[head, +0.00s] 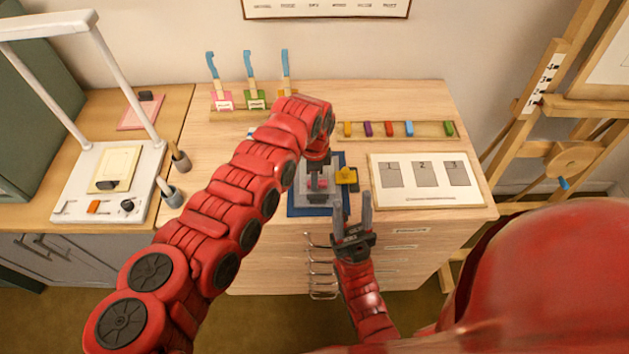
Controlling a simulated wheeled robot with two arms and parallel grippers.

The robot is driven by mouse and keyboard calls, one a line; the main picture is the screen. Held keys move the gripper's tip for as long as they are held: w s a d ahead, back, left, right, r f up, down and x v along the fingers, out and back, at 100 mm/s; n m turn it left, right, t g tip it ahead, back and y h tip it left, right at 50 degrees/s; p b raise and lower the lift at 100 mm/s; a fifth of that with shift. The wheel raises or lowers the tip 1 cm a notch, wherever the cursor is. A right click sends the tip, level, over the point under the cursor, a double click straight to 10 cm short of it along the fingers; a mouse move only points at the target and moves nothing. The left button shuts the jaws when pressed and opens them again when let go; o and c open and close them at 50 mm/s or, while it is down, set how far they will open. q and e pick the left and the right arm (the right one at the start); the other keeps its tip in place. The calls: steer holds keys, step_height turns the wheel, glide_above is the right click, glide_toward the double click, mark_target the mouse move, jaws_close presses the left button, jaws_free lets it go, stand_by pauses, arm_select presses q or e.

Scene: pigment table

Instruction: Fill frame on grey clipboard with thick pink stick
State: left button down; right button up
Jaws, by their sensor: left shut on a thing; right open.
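My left gripper (317,184) points down over a grey board (296,198), which lies on a blue base (295,212) near the table's front edge. It is shut on a small pink thing (322,182), likely the thick pink stick; the fingers hide most of it. Whether it touches the board I cannot tell. The frame on the board is mostly hidden by the gripper. My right gripper (352,208) is open and empty, its fingers pointing up in the picture, at the front edge just right of the board.
A wooden rack (378,138) holds several coloured sticks. A white panel (425,192) with three grey numbered squares lies at right. Blue-handled tools (250,65) stand at the back. A white press stand (75,200) is at left.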

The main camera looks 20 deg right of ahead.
arm_select(q)
steer(key=shift+w+f+b, duration=0.25)
steer(key=shift+w+b, duration=0.35)
steer(key=shift+b, duration=1.35)
steer(key=b, duration=0.3)
steer(key=shift+w+d+r+b, duration=0.1)
steer(key=shift+w+d+b, duration=0.2)
steer(key=shift+w+b, duration=0.1)
steer(key=shift+w+r+b, duration=0.1)
steer(key=shift+r+b, duration=0.1)
steer(key=shift+b, duration=0.1)
steer(key=shift+f+b, duration=0.1)
steer(key=shift+b, duration=0.25)
steer(key=shift+s+a+p, duration=0.1)
steer(key=shift+s+p, duration=0.1)
steer(key=shift+p, duration=0.35)
steer(key=shift+s+a+p, duration=0.25)
steer(key=shift+s+p, duration=0.4)
steer(key=shift+p, duration=0.35)
steer(key=shift+s+f+p, duration=0.1)
steer(key=shift+s+p, duration=0.45)
steer(key=shift+s, duration=0.05)
